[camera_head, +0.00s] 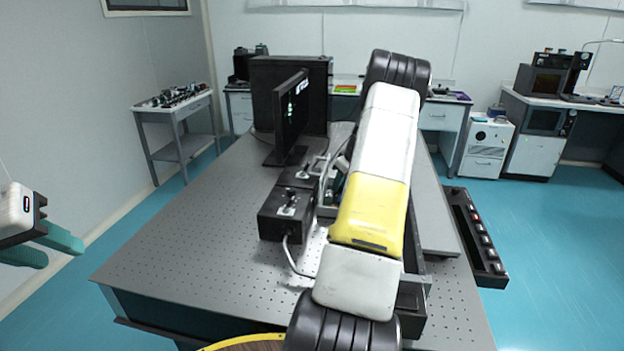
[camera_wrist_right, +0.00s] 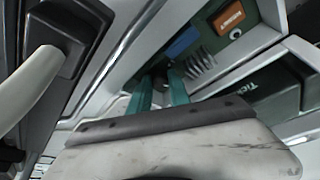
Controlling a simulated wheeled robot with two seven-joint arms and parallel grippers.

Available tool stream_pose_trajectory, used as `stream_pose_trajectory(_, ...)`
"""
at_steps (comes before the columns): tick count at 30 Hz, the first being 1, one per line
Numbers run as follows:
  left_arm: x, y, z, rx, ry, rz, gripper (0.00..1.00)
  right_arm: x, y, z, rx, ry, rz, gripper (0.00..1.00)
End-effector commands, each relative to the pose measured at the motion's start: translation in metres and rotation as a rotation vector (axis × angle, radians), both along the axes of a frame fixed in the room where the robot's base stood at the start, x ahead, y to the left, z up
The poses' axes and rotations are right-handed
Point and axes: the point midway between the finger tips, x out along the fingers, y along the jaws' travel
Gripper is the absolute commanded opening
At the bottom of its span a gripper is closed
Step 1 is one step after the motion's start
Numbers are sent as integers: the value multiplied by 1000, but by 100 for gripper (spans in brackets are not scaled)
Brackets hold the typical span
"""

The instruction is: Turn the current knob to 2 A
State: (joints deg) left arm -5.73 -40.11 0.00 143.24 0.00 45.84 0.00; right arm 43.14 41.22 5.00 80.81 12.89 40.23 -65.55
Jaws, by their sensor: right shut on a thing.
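My right gripper (camera_wrist_right: 160,76) shows in the wrist view, its two teal fingers close together at the tips. They are shut on a small dark thing, apparently the knob (camera_wrist_right: 159,70), mostly hidden between them. It sits by a green panel (camera_wrist_right: 215,45) bearing an orange block, a blue block and a metal coil. No scale or pointer on the knob is readable. In the head view my right arm covers that gripper and the knob. My left gripper (camera_head: 62,252) is at the left edge, open and empty, off the table.
The perforated optical table (camera_head: 190,250) has free room on its left. A black monitor (camera_head: 291,115) with small green marks and a black box with a cable (camera_head: 285,213) stand near the middle. A black strip with several buttons (camera_head: 475,235) lies along the right edge.

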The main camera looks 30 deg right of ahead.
Motion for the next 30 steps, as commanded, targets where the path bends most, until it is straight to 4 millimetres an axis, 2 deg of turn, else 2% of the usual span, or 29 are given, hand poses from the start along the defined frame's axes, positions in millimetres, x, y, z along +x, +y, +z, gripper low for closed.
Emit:
stream_pose_trajectory(12,0,0,0,0,0,0,36,1,2,1,-2,-3,-211,0)
stream_pose_trajectory(29,0,0,0,0,0,0,36,1,2,1,-1,-2,-249,0)
stream_pose_trajectory(30,0,0,0,0,0,0,36,1,2,1,-1,-2,-249,25)
